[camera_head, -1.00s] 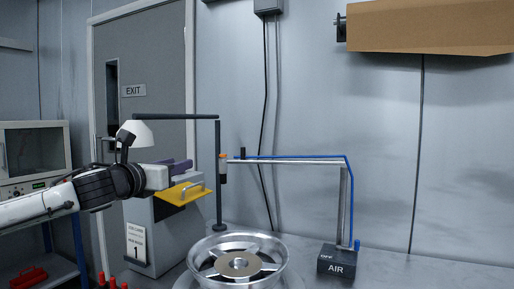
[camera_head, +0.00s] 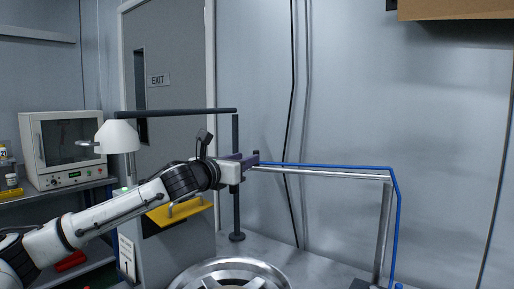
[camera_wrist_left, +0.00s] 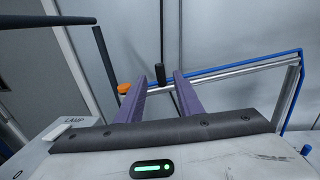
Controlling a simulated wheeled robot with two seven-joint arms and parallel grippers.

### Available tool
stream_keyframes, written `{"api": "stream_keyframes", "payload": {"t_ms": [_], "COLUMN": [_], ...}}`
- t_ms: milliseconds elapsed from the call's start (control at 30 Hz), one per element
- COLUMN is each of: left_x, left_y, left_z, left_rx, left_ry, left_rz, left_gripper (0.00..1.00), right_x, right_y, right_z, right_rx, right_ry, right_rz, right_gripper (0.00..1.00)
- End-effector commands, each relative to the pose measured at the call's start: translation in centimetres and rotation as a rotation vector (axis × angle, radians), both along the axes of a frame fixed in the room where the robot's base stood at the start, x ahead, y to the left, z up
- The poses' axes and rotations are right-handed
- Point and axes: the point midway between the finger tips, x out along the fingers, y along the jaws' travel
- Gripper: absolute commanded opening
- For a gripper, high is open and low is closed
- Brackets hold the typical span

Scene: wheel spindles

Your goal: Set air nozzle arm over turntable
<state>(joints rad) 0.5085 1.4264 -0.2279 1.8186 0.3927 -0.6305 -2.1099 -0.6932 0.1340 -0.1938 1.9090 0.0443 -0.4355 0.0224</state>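The air nozzle arm (camera_head: 330,172) is a grey metal bar on a post with a blue hose along it, at the right of the head view. Its free end is hidden behind my left gripper (camera_head: 255,158) there. In the left wrist view, my left gripper (camera_wrist_left: 161,79) is open, its purple fingers apart. The black upright knob (camera_wrist_left: 160,73) of the arm shows between the fingertips, with no clear contact. The orange nozzle top (camera_wrist_left: 123,88) is just left of the fingers. A silver wheel (camera_head: 228,268) lies at the bottom of the head view; the turntable beneath is hidden.
A dark post with a horizontal bar (camera_head: 180,112) and a white lamp (camera_head: 117,136) stand behind my left arm. A yellow plate with a handle (camera_head: 178,212) sits below the wrist. An oven-like device (camera_head: 68,148) is at the far left.

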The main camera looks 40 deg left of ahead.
Motion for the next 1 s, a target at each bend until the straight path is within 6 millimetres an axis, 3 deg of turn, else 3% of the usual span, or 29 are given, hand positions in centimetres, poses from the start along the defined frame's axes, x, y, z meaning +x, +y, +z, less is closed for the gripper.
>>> {"api": "stream_keyframes", "payload": {"t_ms": [100, 400, 600, 867, 1000], "left_x": [1.7, 5.8, 7.0, 7.1, 7.1], "left_y": [0.6, 1.7, 1.9, 2.0, 2.0], "left_z": [0.6, 0.2, 0.1, 0.0, 0.0], "left_rx": [-0.008, -0.005, 0.0, 0.002, 0.002], "left_ry": [-0.005, -0.002, -0.001, 0.0, 0.0], "left_rz": [0.001, 0.002, 0.0, 0.0, 0.0], "left_gripper": [0.33, 0.33, 0.33, 0.33, 0.15], "right_x": [0.1, 0.6, 0.6, 0.6, 0.6], "right_y": [-0.1, -0.2, -0.2, -0.3, -0.2], "right_z": [1.6, 3.4, 3.7, 3.6, 3.6], "right_rx": [0.0, -0.002, -0.004, -0.004, -0.004], "right_ry": [-0.005, -0.011, -0.01, -0.009, -0.009], "right_rz": [-0.002, -0.002, -0.002, -0.002, -0.002], "right_gripper": [0.33, 0.33, 0.33, 0.33, 0.33]}}
